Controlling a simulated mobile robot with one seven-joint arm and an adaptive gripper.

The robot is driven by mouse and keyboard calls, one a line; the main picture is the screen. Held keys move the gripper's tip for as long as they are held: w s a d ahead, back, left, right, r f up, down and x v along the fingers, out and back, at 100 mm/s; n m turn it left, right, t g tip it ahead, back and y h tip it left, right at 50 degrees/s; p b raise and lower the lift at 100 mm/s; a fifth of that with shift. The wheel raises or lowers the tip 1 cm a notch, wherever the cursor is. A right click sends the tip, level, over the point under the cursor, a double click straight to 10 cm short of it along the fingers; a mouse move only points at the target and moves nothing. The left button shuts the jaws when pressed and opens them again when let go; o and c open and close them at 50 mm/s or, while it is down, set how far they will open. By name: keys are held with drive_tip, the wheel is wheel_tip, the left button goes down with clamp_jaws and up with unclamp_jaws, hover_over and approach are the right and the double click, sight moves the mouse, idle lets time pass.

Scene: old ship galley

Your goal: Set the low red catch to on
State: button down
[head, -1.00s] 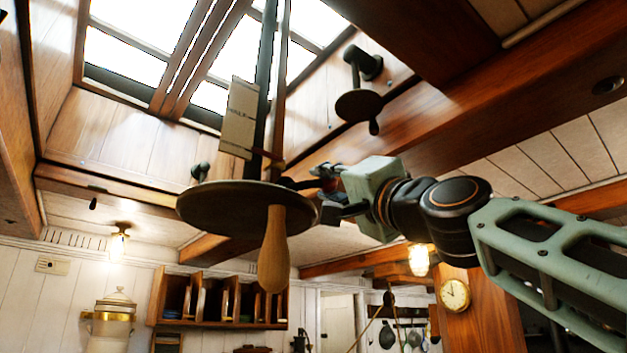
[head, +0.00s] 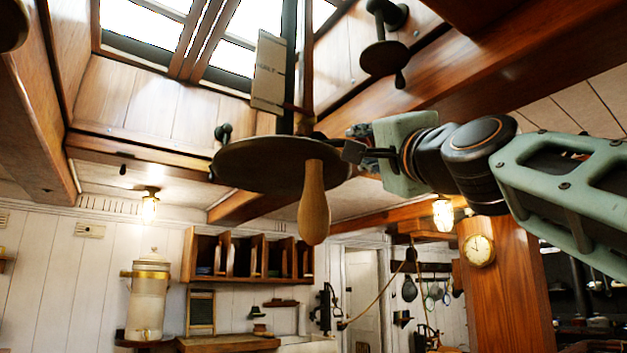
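A small dark-red piece (head: 297,108), which may be the catch, shows beside the upright dark pole (head: 288,75), just above a large round dark disc (head: 255,160). A wooden handle (head: 314,205) hangs from the disc. The catch's setting cannot be read. My gripper (head: 352,142) is at the right edge of the disc, to the right of the pole and below the red piece. Its dark fingers are seen nearly edge-on, and whatever is between them is hidden. I cannot tell whether it touches anything.
A pale card (head: 269,72) with small lettering hangs beside the pole. A dark crank (head: 384,57) is fixed on the skylight's wooden side, above my gripper. A thick wooden beam (head: 480,75) runs overhead at the right. Shelves (head: 250,258) and a clock (head: 479,250) are farther back.

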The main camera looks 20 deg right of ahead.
drive_tip(key=shift+w+f, duration=0.1)
drive_tip(key=c, duration=1.6)
unclamp_jaws()
drive_tip(key=shift+s, duration=0.2)
drive_tip(key=v, duration=1.1)
drive_tip(key=shift+s+f, duration=0.2)
drive_tip(key=shift+s, duration=0.15)
